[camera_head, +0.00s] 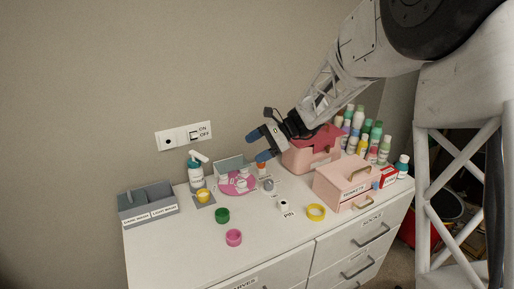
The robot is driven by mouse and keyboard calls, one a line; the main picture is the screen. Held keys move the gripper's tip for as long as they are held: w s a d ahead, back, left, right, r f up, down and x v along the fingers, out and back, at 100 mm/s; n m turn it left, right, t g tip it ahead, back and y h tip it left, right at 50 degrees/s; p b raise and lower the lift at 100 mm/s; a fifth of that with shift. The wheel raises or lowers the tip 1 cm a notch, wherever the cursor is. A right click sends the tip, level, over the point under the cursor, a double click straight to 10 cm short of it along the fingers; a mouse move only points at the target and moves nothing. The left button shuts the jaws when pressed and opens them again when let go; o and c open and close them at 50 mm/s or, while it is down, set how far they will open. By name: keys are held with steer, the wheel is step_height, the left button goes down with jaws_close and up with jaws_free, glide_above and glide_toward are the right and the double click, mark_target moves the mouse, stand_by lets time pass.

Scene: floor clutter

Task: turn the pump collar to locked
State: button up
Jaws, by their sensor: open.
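A teal pump bottle (195,178) with a white pump head (198,157) stands upright at the back of the white dresser top, near the wall. Its collar is too small here to tell which way it is turned. My gripper (258,146) is open, with blue fingertips pointing left. It is up and to the right of the bottle, apart from it, in front of the wall and above the pink round mat. I see nothing between the fingers.
A grey two-part box (148,204) stands left. A yellow ring on a grey pad (204,197) is just in front of the bottle. A pink mat (235,190) with small items is right. A pink drawer box (345,183) stands right.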

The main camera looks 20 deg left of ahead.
steer(key=c, duration=0.4)
steer(key=shift+s+a+f+h, duration=0.2)
steer(key=shift+s+a+h, duration=0.2)
steer(key=shift+a, duration=0.15)
steer(key=c, duration=0.5)
steer(key=s+a+h, duration=0.1)
steer(key=s+a+f+h, duration=0.1)
steer(key=a, duration=0.1)
steer(key=shift+a+f+n+h, duration=0.1)
steer(key=shift+f+n+h, duration=0.1)
steer(key=shift+n+h, duration=0.2)
jaws_close()
steer(key=s+a+r+n+t+h, duration=0.1)
steer(key=a+t+h, duration=0.3)
steer(key=a, duration=0.7)
steer(key=s+a+r+n+t+h, duration=0.1)
steer(key=s+a+t+h, duration=0.3)
steer(key=a, duration=0.7)
steer(key=shift+a+r+n+t+h, duration=0.2)
steer(key=shift+r+n+t+h, duration=0.2)
steer(key=shift+r+t, duration=0.6)
steer(key=shift+f, duration=0.2)
